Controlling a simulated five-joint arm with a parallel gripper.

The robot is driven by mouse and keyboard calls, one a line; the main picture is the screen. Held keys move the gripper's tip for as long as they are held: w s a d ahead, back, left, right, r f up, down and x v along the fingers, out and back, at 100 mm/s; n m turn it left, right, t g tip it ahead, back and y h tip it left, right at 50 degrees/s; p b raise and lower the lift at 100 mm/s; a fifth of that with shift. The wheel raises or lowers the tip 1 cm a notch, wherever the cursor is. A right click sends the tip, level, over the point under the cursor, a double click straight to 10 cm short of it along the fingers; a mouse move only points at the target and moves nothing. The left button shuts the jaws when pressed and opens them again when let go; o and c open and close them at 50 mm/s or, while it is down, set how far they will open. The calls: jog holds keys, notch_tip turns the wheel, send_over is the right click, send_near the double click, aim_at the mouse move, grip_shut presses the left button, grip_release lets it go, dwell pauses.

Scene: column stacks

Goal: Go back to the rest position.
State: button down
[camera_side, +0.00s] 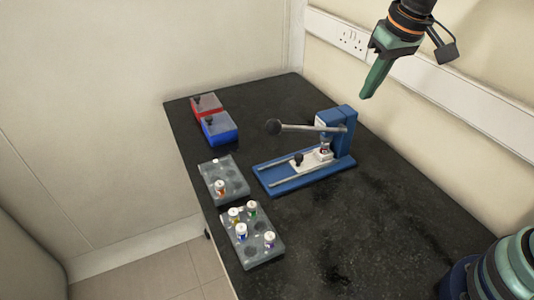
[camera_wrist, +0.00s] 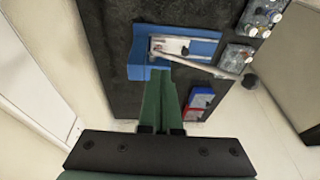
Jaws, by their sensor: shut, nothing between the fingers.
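My gripper (camera_side: 372,82) is at the upper right in the side view, raised high above the black bench. Its green fingers point down and are shut with nothing between them. In the wrist view my gripper (camera_wrist: 170,80) shows as two green fingers close together, with the bench far below. A blue press (camera_side: 300,178) with a long lever and a dark ball knob stands on the bench, below and to the left of my gripper. The press also shows in the wrist view (camera_wrist: 140,58), beyond the fingertips.
Two grey racks (camera_side: 236,166) (camera_side: 262,257) hold small white-capped vials near the bench's left edge. A red bin (camera_side: 209,103) and a blue bin (camera_side: 222,134) stand at the far left. A wall with a socket rail (camera_side: 450,85) runs close behind my gripper.

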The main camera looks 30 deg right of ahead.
jog(key=s+d+t, duration=0.2)
jog(key=s+d, duration=0.2)
jog(key=s, duration=0.5)
jog(key=shift+s+d+r, duration=0.15)
jog(key=shift+d+r, duration=0.1)
jog(key=shift+r, duration=0.15)
jog(key=shift+r, duration=0.1)
